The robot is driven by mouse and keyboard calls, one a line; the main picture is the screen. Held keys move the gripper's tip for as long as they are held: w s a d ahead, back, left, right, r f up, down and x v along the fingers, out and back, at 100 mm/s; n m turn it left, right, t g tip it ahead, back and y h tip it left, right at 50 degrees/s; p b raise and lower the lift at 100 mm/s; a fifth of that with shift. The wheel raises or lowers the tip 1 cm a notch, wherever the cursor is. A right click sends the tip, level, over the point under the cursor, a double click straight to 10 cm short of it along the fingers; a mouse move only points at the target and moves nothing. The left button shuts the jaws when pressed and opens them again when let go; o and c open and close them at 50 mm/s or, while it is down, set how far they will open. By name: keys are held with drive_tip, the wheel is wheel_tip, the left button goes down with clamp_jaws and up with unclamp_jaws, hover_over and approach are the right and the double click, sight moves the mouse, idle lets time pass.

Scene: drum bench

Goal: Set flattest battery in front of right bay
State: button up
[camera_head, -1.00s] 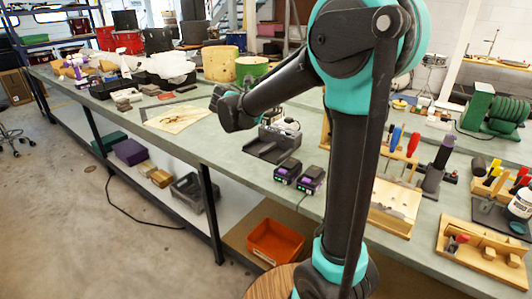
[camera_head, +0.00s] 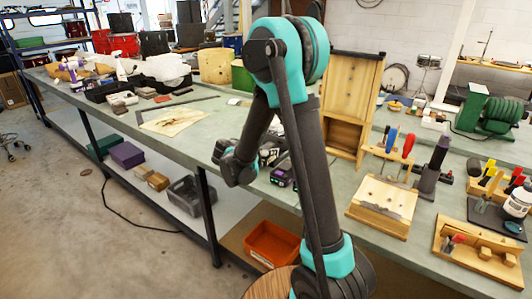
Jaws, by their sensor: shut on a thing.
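My gripper (camera_head: 268,157) is low over the bench, just behind and left of my upright arm link. It is shut on what looks like a battery, though the wrist and arm hide most of the jaws and the held thing. A dark charger bay with a purple-marked battery (camera_head: 281,177) shows close beside the gripper, at the bench's front edge. The other bay is hidden behind my arm. Charge readings are too small to read.
A wooden cabinet (camera_head: 349,105) stands behind my arm. A wooden block holder (camera_head: 382,205) and screwdrivers (camera_head: 400,142) are to the right. An orange bin (camera_head: 272,243) sits on the shelf below. The bench front left of the wrist is mostly clear.

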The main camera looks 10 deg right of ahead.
drive_tip(key=shift+f, duration=0.65)
drive_tip(key=shift+f, duration=0.1)
drive_tip(key=o, duration=1.3)
drive_tip(key=shift+s+a+r, duration=0.2)
drive_tip(key=shift+s+a, duration=0.05)
drive_tip(key=v, duration=1.1)
drive_tip(key=shift+s+a, duration=0.15)
drive_tip(key=shift+s, duration=0.05)
